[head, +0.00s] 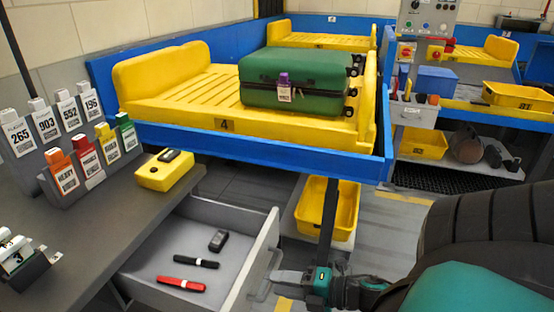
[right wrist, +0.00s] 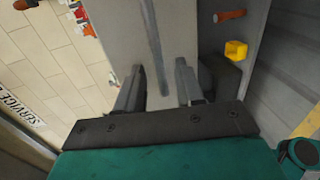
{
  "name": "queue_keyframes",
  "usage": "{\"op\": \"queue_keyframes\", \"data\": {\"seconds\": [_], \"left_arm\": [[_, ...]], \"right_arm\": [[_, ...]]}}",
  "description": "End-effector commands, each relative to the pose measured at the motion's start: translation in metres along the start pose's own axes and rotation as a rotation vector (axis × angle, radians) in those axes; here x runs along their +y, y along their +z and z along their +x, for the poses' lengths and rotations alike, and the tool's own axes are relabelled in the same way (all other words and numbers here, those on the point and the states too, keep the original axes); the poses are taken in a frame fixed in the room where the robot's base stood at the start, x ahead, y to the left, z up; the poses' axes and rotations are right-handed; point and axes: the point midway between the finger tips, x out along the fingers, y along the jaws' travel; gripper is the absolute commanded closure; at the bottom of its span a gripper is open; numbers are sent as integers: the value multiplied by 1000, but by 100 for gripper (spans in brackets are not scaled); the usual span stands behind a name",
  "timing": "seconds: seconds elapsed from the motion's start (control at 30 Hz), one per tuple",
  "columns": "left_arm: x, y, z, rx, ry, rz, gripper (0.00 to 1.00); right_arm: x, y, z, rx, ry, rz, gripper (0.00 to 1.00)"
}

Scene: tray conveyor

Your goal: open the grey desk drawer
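The grey desk drawer (head: 250,262) is pulled well out from under the dark desk at lower left in the head view. Its handle (head: 266,277) is a grey bar on the front panel. My right gripper (head: 284,279) is close beside the handle. In the right wrist view the two fingers of my right gripper (right wrist: 158,88) are apart. The handle bar (right wrist: 153,45) shows between them, with a gap on either side. I cannot tell whether a finger touches the handle. My left gripper is not in view.
In the drawer lie a red marker (head: 181,285), a black marker (head: 196,261) and a small dark device (head: 218,241). A yellow device (head: 164,170) sits on the desk (head: 110,215). The conveyor with a green suitcase (head: 290,80) is behind. A yellow bin (head: 341,215) stands beyond the drawer.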

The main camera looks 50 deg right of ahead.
Motion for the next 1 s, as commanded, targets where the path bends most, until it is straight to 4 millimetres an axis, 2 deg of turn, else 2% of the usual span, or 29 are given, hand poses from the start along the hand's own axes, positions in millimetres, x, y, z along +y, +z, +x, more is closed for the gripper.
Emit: {"op": "queue_keyframes", "data": {"seconds": [0.3, 0.5, 0.7, 1.0], "left_arm": [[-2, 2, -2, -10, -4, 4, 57], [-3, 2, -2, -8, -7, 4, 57], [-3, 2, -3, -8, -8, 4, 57], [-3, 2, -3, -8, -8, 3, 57]], "right_arm": [[0, 0, -72, -2, -3, 3, 63], [0, 0, -101, -1, -2, 2, 63], [0, 0, -110, -1, 1, 1, 63], [0, 0, -109, -1, 1, 1, 63]]}}
